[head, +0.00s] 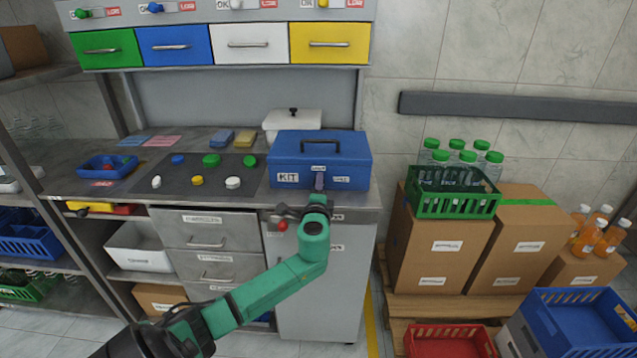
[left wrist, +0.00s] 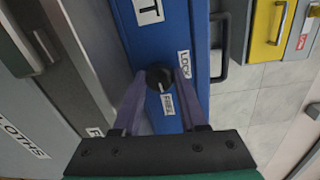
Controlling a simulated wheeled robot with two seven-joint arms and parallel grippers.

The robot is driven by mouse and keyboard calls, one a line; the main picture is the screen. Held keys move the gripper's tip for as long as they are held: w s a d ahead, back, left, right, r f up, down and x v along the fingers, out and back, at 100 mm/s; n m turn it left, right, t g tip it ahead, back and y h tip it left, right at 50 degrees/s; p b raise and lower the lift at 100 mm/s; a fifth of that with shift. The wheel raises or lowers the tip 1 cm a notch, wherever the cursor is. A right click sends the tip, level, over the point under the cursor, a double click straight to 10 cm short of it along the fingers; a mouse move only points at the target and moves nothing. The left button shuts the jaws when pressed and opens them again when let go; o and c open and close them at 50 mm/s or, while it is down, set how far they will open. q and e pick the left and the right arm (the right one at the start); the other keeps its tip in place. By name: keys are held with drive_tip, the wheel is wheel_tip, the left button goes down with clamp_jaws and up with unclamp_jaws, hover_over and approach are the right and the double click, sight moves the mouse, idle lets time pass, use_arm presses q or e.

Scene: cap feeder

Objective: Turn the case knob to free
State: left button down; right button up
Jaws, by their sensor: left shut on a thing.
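The blue case (head: 350,148) stands shut and upright at the right end of the counter, its KIT label and handle showing. In the left wrist view the case front (left wrist: 146,45) fills the middle. Its black knob (left wrist: 158,76) sits between a LOCK label (left wrist: 184,66) and a FREE label (left wrist: 167,104). My left gripper (head: 319,182) is at the front of the case; its purple fingers (left wrist: 160,82) are shut on the knob from both sides. A small pale mark shows on the knob, but its exact heading is hard to tell. The head view hides the knob behind my gripper.
Behind the case stands a white lidded box (head: 291,119). A dark mat (head: 215,178) with several caps lies to its left. A blue tray (head: 108,166) is farther left. A green crate of bottles (head: 452,203) stands on cartons to the right.

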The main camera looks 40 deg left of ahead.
use_arm(q)
drive_tip(key=shift+f+m, duration=0.1)
drive_tip(key=shift+m, duration=0.3)
drive_tip(key=shift+c, duration=2.2)
unclamp_jaws()
drive_tip(key=shift+d, duration=0.1)
